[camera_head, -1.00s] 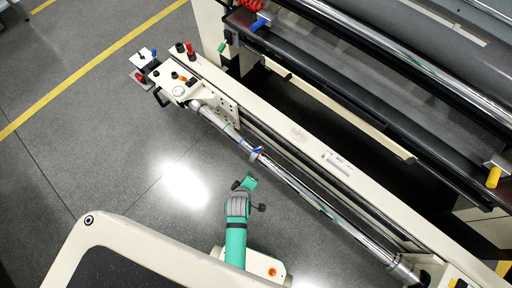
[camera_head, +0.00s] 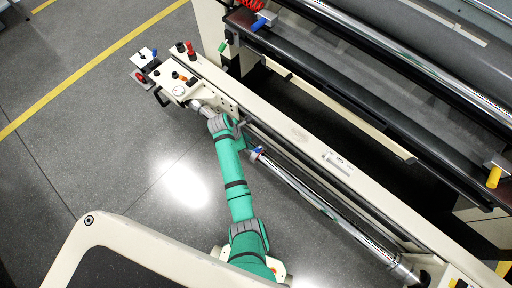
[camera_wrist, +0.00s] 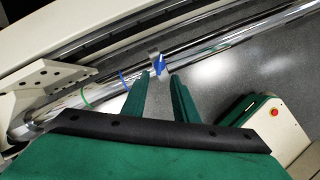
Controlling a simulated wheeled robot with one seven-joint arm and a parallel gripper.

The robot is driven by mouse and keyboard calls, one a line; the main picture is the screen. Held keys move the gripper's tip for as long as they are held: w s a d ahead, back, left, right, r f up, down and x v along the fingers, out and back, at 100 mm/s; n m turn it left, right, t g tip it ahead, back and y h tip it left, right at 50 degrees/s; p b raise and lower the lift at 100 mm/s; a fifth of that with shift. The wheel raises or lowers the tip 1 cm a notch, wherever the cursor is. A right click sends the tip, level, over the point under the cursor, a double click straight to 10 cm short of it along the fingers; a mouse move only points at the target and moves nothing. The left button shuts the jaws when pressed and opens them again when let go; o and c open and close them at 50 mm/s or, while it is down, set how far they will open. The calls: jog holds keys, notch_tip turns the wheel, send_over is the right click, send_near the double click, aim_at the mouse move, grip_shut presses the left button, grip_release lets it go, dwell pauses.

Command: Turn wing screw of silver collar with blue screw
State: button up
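The silver collar (camera_wrist: 153,57) sits around the shiny shaft in the wrist view. Its blue wing screw (camera_wrist: 160,66) sticks out on the side facing me. The blue screw also shows in the head view (camera_head: 257,151), just right of my arm. My gripper (camera_wrist: 158,82) is open and empty, its two green fingers apart. In the wrist view the blue screw appears between and just beyond the fingertips; I see no contact. In the head view my wrist is over the shaft, left of the collar, and hides part of the shaft; the fingers cannot be made out.
The chrome shaft (camera_head: 320,199) runs diagonally along the cream machine beam (camera_head: 300,134). Open grey floor (camera_head: 120,150) lies in front.

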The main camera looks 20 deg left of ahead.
aim_at(256, 149)
jog(key=x, duration=0.9)
jog(key=shift+d+f, duration=0.1)
jog(key=shift+f, duration=0.3)
jog(key=shift+w, duration=0.1)
grip_shut()
